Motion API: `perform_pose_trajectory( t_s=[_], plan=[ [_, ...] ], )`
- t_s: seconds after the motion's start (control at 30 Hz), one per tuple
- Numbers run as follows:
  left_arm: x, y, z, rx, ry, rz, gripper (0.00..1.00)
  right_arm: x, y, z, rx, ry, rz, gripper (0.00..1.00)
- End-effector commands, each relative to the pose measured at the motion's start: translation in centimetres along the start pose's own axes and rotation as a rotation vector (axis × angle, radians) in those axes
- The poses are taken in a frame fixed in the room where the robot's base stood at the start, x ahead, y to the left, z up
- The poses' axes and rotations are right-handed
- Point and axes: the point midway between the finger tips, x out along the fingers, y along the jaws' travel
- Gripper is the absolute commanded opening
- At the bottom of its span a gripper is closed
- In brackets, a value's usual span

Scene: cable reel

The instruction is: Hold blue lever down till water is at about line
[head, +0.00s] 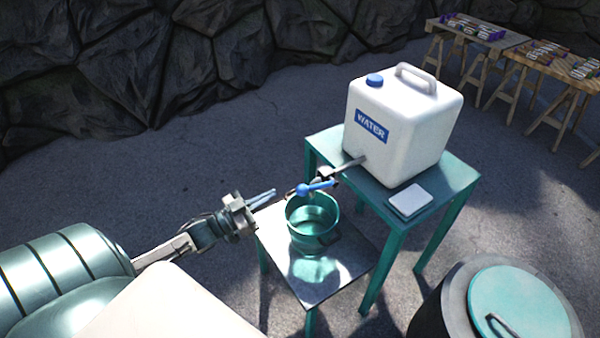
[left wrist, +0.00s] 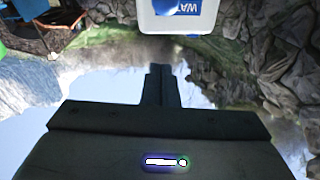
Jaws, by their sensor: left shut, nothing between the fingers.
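A white water jug (head: 415,130) with a blue cap and a blue WATER label stands on the taller teal table. It also shows in part at the top of the left wrist view (left wrist: 178,20). Its spout carries a blue lever (head: 318,186) above a teal translucent container (head: 312,228) on the lower table. I cannot make out the fill line or the water level. My left gripper (head: 270,194) is shut and empty, left of the lever and apart from it. Its closed fingers also show in the left wrist view (left wrist: 158,85). My right gripper is out of view.
The lower table (head: 285,250) has bare top around the container. A small white pad (head: 410,201) lies on the taller table (head: 462,178). A round bin with a teal lid (head: 520,305) stands at bottom right. Wooden trestle tables (head: 552,62) stand far back right.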

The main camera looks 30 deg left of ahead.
Motion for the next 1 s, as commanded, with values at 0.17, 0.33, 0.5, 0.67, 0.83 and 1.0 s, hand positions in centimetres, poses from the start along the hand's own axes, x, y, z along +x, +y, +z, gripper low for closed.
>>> perform_pose_trajectory(
  t_s=[0.17,0.33,0.5,0.67,0.83,1.0],
  plan=[
    [0.1,-0.6,-0.7,0.004,0.007,0.012,0.0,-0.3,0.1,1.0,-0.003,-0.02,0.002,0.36],
    [0.1,-0.5,-0.6,0.004,0.008,0.012,0.0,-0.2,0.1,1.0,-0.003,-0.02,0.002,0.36],
    [0.2,-0.5,-0.7,0.004,0.008,0.011,0.0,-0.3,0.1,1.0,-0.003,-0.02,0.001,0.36],
    [1.5,-0.5,-0.8,0.003,0.011,0.01,0.0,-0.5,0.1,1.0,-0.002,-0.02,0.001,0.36],
    [4.2,-0.5,-1.0,0.005,0.012,0.009,0.0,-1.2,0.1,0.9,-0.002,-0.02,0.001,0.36],
    [7.3,-0.5,-1.1,0.003,0.012,0.008,0.0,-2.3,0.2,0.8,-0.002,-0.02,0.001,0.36]
  ],
)
